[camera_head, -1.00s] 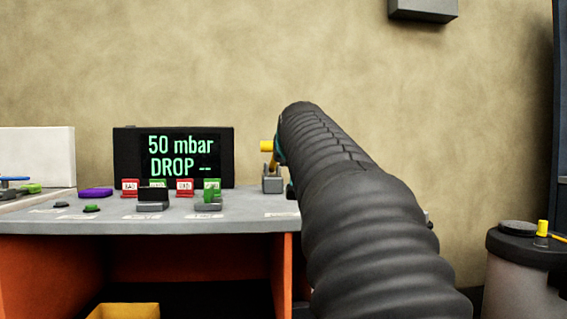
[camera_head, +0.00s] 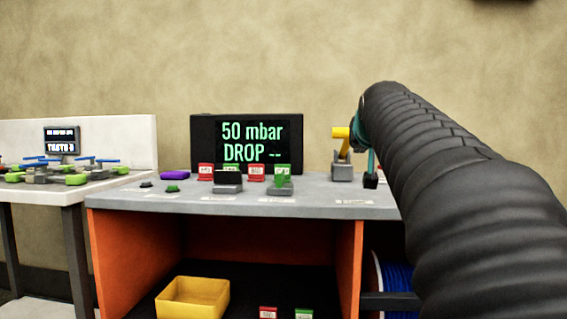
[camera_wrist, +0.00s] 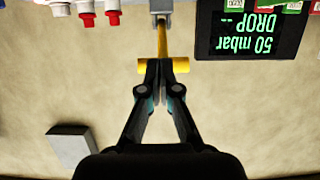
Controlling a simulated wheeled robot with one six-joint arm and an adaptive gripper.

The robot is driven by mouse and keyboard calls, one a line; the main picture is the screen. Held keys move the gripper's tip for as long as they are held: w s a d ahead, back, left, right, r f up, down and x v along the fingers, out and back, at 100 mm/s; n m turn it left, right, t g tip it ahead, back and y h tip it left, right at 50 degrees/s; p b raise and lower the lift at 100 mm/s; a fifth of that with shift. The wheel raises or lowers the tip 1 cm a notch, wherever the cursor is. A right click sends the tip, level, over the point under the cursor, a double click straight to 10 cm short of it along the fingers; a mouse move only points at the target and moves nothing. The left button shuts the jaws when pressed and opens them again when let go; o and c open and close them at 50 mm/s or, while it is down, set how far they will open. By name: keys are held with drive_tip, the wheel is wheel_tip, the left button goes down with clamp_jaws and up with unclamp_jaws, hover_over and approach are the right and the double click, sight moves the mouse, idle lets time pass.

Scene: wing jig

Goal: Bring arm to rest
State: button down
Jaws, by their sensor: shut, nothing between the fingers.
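My arm reaches across the right of the head view, with its dark ribbed sleeve hiding much of the wrist. My gripper (camera_wrist: 163,78) shows in the wrist view with both fingertips together, shut and empty. A yellow T-shaped handle (camera_wrist: 162,42) appears in line with the fingertips there; I cannot tell the gap between them. In the head view the yellow handle (camera_head: 343,134) stands on a grey block (camera_head: 342,172) at the bench's right, just left of my gripper's end.
The grey bench (camera_head: 310,204) bears a black display (camera_head: 246,138) reading "50 mbar DROP --", red and green tags and a purple piece (camera_head: 175,175). A yellow bin (camera_head: 193,297) sits below. A white table (camera_head: 60,192) with blue and green parts stands left. A blue spool (camera_head: 395,277) is low right.

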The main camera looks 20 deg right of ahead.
drive_tip(key=s+a+f+n+g+y+p, duration=0.1)
drive_tip(key=s+a+f+g+y+p, duration=0.1)
drive_tip(key=s+a+f, duration=0.5)
drive_tip(key=s+a+f+n+g+y+p, duration=0.1)
drive_tip(key=s+a+f+n+g+y, duration=0.15)
drive_tip(key=a+f, duration=0.8)
drive_tip(key=s+a+f+n+g+y+p, duration=0.1)
drive_tip(key=s+a+f, duration=0.2)
drive_tip(key=s+f, duration=0.4)
drive_tip(key=s+a+f+g+y+p, duration=0.1)
drive_tip(key=s+a+f, duration=0.3)
drive_tip(key=s+f, duration=0.4)
wheel_tip(320, 180, down, 4)
drive_tip(key=shift+r+n+g, duration=0.15)
drive_tip(key=shift+n+g, duration=0.2)
drive_tip(key=shift+g, duration=0.2)
